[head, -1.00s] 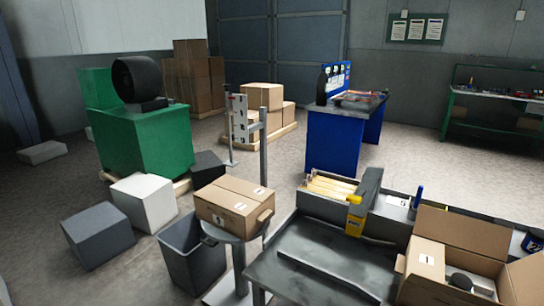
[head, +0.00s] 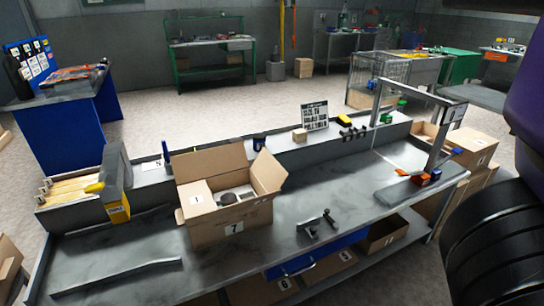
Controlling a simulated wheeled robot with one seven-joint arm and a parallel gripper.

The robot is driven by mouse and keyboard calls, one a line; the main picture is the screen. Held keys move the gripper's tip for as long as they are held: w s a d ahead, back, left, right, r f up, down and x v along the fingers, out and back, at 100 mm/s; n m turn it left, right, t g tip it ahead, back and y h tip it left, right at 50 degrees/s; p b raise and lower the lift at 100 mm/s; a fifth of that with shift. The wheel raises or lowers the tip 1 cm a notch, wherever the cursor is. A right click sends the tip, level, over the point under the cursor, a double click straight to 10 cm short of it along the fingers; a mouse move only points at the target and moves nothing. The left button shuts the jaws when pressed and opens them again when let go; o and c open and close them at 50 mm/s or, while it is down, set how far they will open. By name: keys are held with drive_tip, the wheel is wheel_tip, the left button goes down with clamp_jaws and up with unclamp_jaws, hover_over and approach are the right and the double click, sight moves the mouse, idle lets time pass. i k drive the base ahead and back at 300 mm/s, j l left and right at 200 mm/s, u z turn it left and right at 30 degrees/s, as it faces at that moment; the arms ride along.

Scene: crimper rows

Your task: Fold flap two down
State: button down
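An open cardboard box (head: 230,223) stands on the grey workbench, with a number label on its front. Its back flap (head: 208,162) stands up and its right flap (head: 268,171) leans outward. Dark and grey items show inside. No flap readably marked two is seen. My gripper is not in view; purple and black parts of my arm fill the right edge.
The workbench (head: 118,240) carries a yellow-and-grey device (head: 116,198) left of the box and a black fixture (head: 316,224) to its right. A grey frame (head: 420,95) stands at the bench's right end. Open floor lies behind the bench.

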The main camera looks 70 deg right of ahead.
sight(271, 175)
drive_tip(key=z, duration=1.5)
drive_tip(key=i+z, duration=0.1)
drive_tip(key=z, duration=0.2)
drive_tip(key=i+j+z, duration=0.1)
drive_tip(key=z, duration=0.15)
